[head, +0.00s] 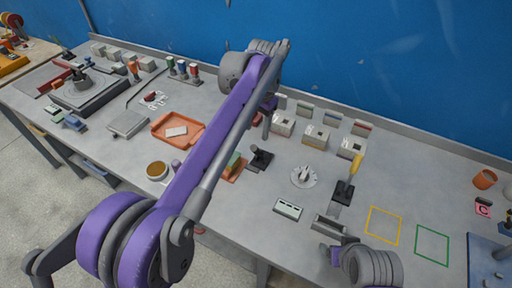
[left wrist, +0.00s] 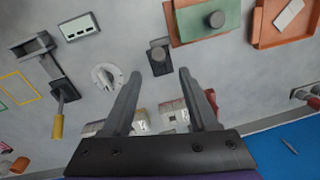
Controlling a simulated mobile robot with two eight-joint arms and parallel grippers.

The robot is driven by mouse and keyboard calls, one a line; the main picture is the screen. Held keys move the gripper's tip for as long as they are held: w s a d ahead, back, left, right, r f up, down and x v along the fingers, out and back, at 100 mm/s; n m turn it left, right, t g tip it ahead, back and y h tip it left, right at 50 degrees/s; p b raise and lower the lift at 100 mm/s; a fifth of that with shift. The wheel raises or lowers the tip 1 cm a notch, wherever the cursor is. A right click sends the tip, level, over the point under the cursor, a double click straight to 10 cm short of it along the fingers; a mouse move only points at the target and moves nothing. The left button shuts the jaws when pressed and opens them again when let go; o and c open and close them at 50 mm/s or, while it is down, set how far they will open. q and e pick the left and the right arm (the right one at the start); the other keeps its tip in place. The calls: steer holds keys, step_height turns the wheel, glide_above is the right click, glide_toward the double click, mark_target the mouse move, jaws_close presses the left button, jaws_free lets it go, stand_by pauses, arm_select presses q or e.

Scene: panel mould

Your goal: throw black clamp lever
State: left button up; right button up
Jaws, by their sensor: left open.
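A black lever on a black base (head: 261,157) stands on the bench near the middle; in the left wrist view this black piece (left wrist: 158,58) lies just beyond and between my fingertips. Farther right is a grey bracket with a black block (head: 343,192) and a yellow handle (head: 356,164); its yellow handle also shows in the left wrist view (left wrist: 57,127). I cannot tell for sure which is the clamp lever. My left gripper (head: 264,119) is open and empty above the bench; its fingers show in the left wrist view (left wrist: 159,74). My right gripper (head: 328,252) is partly visible at the bottom.
A white round dial (head: 304,177) and a small display box (head: 289,208) sit right of the black lever. An orange tray (head: 178,131) and a green block (head: 234,163) are to its left. Pale boxes (head: 316,137) line the back. Bare bench lies around the yellow outline (head: 384,225).

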mark_target(255, 150)
arm_select(q)
steer(key=f, duration=1)
steer(key=shift+w+a+f+b, duration=0.25)
steer(key=shift+a+f+b, duration=0.05)
steer(key=shift+f+b, duration=0.1)
steer(key=shift+c, duration=0.2)
jaws_close()
steer(key=shift+r, duration=0.1)
stand_by(0.6)
